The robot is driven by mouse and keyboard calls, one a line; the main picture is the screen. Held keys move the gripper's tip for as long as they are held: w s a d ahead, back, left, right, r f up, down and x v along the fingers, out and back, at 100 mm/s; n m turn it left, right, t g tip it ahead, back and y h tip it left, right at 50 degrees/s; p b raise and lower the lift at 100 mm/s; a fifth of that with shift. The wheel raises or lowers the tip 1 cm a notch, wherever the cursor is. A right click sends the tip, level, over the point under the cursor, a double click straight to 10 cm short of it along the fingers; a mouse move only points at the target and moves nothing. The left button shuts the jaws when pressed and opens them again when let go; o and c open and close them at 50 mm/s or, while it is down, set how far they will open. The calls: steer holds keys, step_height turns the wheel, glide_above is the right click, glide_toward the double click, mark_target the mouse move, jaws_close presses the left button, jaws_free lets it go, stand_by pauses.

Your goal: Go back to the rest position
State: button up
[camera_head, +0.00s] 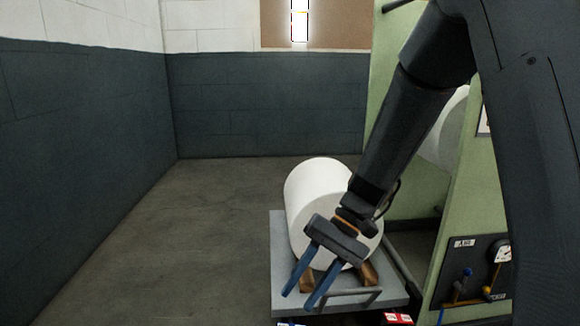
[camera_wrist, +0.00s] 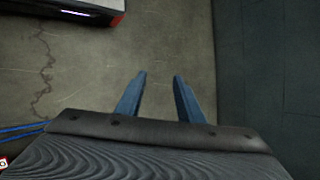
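My gripper (camera_head: 304,300) has two blue fingers, spread apart with nothing between them. In the head view it hangs low in front of a large white cylinder (camera_head: 315,190). The cylinder lies on brown wooden blocks (camera_head: 368,273) on a grey cart top (camera_head: 279,262). My arm hides part of the cylinder's right side. In the wrist view the gripper (camera_wrist: 160,75) is also open and empty over bare concrete floor.
A green panel (camera_head: 462,215) with another white cylinder (camera_head: 443,130) stands at right. A gauge board (camera_head: 474,270) is on it. Red-and-white boxes (camera_head: 397,318) show at the bottom edge. Dark walls (camera_head: 80,130) bound the left and back. The floor (camera_head: 190,240) at left is clear.

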steer(key=s+a+r+n+t+h, duration=0.2)
steer(key=s+r+n+h, duration=0.15)
steer(key=s, duration=0.55)
steer(key=s+a+r+n+t+h, duration=0.25)
steer(key=s+r+n, duration=0.2)
steer(key=s, duration=0.55)
steer(key=d+r+m+p, duration=0.3)
steer(key=d+r+p, duration=0.7)
steer(key=r+p, duration=0.4)
steer(key=d+r+m+h+p, duration=0.1)
steer(key=d+r+m+p, duration=0.3)
steer(key=d+r+p, duration=0.7)
step_height(320, 180, up, 3)
steer(key=p, duration=1.2)
steer(key=shift+w, duration=0.25)
